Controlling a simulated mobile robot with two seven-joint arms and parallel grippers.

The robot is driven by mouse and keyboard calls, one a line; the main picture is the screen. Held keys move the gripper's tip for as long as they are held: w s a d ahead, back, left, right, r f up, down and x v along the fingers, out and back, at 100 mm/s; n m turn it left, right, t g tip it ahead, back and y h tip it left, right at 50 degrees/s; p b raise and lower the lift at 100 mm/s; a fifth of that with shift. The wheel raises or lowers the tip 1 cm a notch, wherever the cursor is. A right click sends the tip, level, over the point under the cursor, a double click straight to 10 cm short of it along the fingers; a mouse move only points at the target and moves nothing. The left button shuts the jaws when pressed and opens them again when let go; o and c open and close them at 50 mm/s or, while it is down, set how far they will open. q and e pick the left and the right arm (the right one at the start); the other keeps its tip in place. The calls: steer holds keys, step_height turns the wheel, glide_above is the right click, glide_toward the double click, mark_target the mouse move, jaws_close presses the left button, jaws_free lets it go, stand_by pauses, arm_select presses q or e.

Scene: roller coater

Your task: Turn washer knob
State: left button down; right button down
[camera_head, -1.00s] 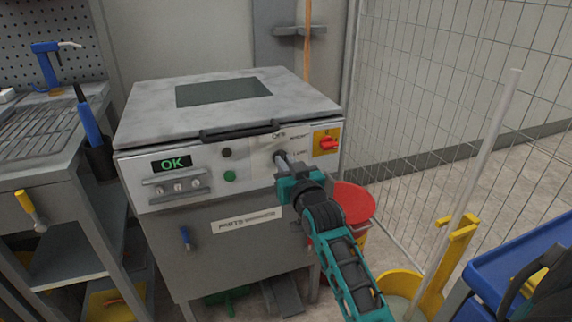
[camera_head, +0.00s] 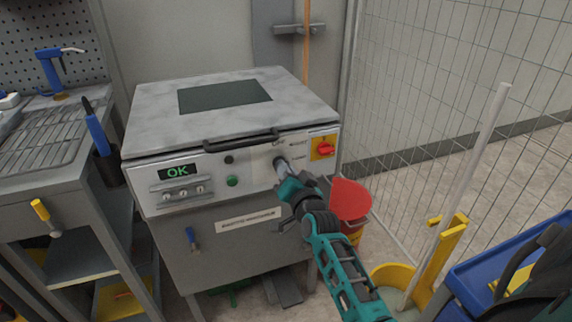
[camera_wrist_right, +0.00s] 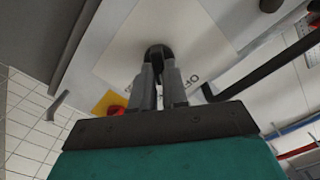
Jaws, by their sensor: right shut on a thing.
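The washer (camera_head: 170,228) is a grey box-shaped machine with a lid and a white front panel. Its black knob (camera_wrist_right: 158,52) sits on a pale label plate in the right wrist view. My right gripper (camera_wrist_right: 160,66) is shut on the knob, with one finger on each side of it. In the head view my right gripper (camera_head: 281,164) reaches the panel from the lower right and hides most of the knob. My left gripper is not in view.
A red and yellow switch (camera_head: 324,147) is right of the knob. A black lid handle (camera_head: 240,140) runs above it. A green button (camera_head: 232,181) and an OK display (camera_head: 177,171) are to the left.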

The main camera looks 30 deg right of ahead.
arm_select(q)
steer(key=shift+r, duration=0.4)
arm_select(e)
steer(key=shift+r+m, duration=0.15)
steer(key=shift+m, duration=0.55)
arm_select(q)
steer(key=shift+p, duration=0.3)
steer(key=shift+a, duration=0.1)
arm_select(e)
steer(key=c, duration=1.1)
jaws_free()
steer(key=shift+c, duration=0.2)
arm_select(q)
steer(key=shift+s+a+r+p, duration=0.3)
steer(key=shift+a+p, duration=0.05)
steer(key=shift+p, duration=0.65)
arm_select(e)
steer(key=v, duration=1.3)
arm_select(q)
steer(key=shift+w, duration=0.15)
arm_select(e)
steer(key=shift+d, duration=0.15)
